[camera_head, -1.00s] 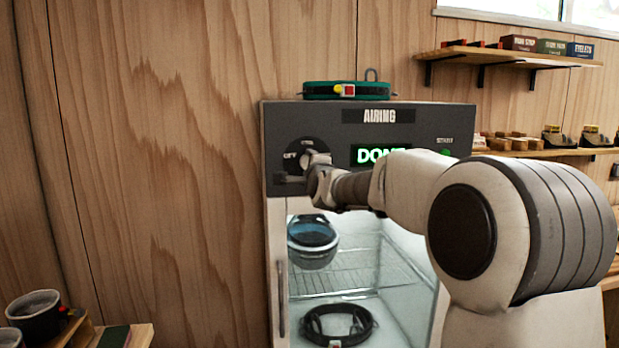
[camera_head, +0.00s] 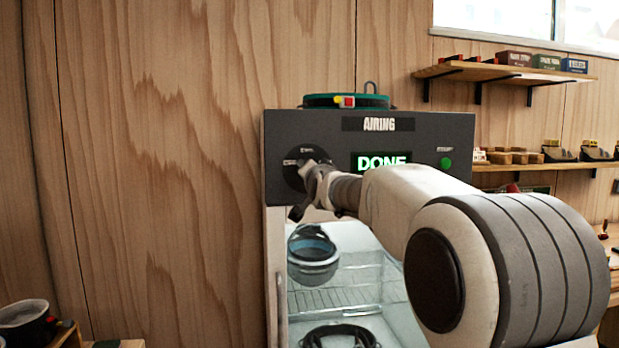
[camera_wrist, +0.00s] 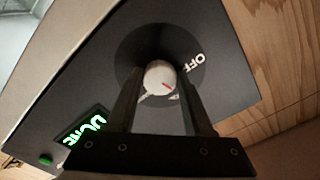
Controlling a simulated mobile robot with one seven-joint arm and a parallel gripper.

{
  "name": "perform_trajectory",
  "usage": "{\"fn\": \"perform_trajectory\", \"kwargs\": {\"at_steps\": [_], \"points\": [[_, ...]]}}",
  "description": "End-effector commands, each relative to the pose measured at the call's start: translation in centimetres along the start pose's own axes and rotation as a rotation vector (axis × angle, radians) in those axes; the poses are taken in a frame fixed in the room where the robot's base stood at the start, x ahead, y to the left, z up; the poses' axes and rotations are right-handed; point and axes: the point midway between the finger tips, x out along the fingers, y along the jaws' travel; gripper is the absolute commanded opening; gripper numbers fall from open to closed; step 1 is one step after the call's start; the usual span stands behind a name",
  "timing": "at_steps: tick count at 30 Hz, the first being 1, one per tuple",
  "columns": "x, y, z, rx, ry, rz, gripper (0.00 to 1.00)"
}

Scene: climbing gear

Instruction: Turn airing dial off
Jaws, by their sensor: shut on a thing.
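The airing cabinet's dark control panel (camera_head: 455,135) has a round black dial plate at its left end. The word OFF (camera_wrist: 194,63) stands on the plate to the knob's right there. My gripper (camera_wrist: 160,88) is shut on the dial, one finger on each side of it. In the head view my gripper (camera_head: 307,172) covers most of the knob. The green display (camera_head: 382,161) reads DONE.
Below the panel, the cabinet's lit interior holds a blue-rimmed round item (camera_head: 313,256) and a dark ring-shaped item (camera_head: 340,335). A green strap coil (camera_head: 346,101) lies on top. Shelves (camera_head: 505,73) with small goods are at the right. The wooden wall (camera_head: 160,180) at left is bare.

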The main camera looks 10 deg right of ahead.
Motion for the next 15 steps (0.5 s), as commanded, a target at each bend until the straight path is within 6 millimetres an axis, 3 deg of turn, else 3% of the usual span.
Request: {"fn": "perform_trajectory", "kwargs": {"at_steps": [15], "points": [[-0.01,0.07,0.02,-0.491,0.004,-0.002,0.00]]}}
